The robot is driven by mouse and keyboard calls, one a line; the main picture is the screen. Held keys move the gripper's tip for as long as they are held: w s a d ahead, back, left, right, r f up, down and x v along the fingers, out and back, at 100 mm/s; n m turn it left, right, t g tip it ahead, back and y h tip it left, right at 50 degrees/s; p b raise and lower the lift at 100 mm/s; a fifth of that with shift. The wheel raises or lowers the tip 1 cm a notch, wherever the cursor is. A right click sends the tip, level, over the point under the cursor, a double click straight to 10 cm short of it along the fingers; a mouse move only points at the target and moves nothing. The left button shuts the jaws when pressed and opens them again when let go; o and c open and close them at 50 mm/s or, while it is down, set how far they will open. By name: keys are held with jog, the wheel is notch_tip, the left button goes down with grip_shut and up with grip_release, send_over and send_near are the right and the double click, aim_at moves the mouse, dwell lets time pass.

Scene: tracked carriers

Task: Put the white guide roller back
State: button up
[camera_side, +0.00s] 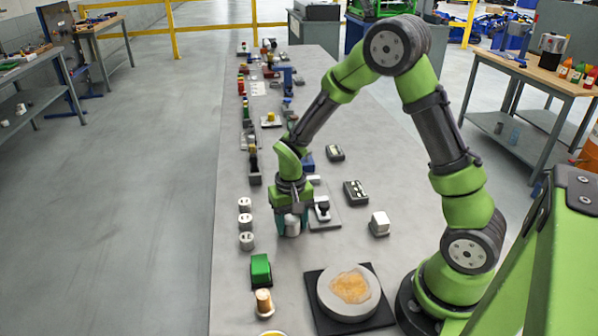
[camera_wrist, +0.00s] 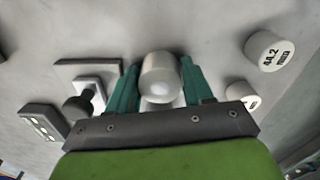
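The white guide roller (camera_side: 292,228) is a short white cylinder low over the table, between the teal fingers of my gripper (camera_side: 291,218). In the wrist view the roller (camera_wrist: 160,78) sits between both fingertips, which appear to touch its sides. My gripper (camera_wrist: 160,75) looks shut on it. I cannot tell whether the roller's base touches the table. Just to the right of my gripper, a light plate (camera_side: 325,222) carries a dark-knobbed part (camera_side: 322,209); the dark knob (camera_wrist: 77,107) also shows left of the fingers in the wrist view.
White cylinders (camera_side: 246,222) stand in a row to the left; one (camera_wrist: 268,52) reads 44.2. A green block (camera_side: 260,270), a cork-coloured piece (camera_side: 264,302) and a round disc on a black mat (camera_side: 380,319) lie nearer. A white-topped block (camera_side: 379,222) stands right.

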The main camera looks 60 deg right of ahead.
aim_at(291, 220)
jog(key=shift+r, duration=0.15)
notch_tip(291, 220, up, 12)
jog(key=s+a+r+n+t, duration=0.1)
jog(key=s+a+r+t, duration=0.1)
jog(key=s+r, duration=0.2)
jog(key=s+a+r+n+t+y, duration=0.1)
jog(key=s+r+t, duration=0.1)
jog(key=s, duration=0.3)
jog(key=s+a+r+t+y, duration=0.1)
jog(key=s+a+r+t, duration=0.1)
jog(key=s+r+t, duration=0.1)
jog(key=shift+s+a+r+n, duration=0.2)
jog(key=shift+s+r, duration=0.2)
jog(key=shift+r, duration=0.3)
jog(key=shift+s+a+r+n, duration=0.2)
jog(key=shift+s+r, duration=0.2)
jog(key=shift+r, duration=0.25)
